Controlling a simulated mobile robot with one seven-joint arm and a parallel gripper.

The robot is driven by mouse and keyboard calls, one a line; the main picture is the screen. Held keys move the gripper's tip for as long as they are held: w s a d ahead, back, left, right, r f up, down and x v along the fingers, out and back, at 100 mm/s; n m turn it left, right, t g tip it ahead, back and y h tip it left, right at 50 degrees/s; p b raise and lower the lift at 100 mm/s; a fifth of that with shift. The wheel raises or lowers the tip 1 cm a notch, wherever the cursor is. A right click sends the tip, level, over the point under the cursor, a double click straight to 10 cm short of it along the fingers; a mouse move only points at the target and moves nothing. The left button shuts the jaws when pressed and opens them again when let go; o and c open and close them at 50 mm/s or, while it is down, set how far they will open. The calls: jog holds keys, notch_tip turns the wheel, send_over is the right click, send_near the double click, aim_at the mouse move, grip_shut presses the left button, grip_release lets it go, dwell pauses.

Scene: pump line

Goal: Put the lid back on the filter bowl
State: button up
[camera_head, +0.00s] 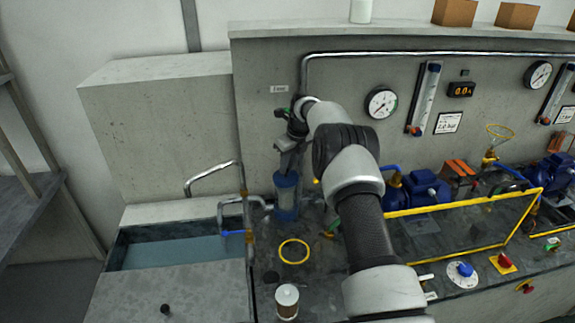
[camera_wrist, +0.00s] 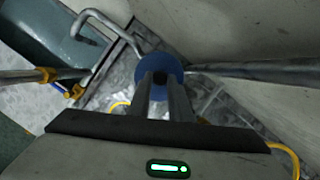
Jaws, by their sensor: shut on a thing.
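The filter bowl (camera_head: 286,205) is a blue, see-through cylinder standing upright on the bench beside the pipework, left of the middle in the head view. The blue lid (camera_head: 286,179) is at its top, beneath my gripper (camera_head: 287,168). In the wrist view the round blue lid (camera_wrist: 160,62) shows around the tips of my gripper (camera_wrist: 160,80), whose fingers are close together and shut on its middle. The lid hides the bowl in the wrist view. I cannot tell whether the lid is seated or slightly above the rim.
A yellow ring (camera_head: 294,263) lies on the bench in front of the bowl. A white-topped jar (camera_head: 287,302) stands near the front. A water basin (camera_head: 170,252) and bent pipes (camera_head: 213,172) are to the left. Blue pumps (camera_head: 425,190) and a yellow rail (camera_head: 465,205) are to the right.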

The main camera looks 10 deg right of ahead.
jog(key=o, duration=1)
jog(key=shift+c, duration=0.2)
jog(key=shift+o, duration=0.4)
jog(key=o, duration=0.4)
jog(key=shift+r+p, duration=1.6)
jog(key=shift+r, duration=1.9)
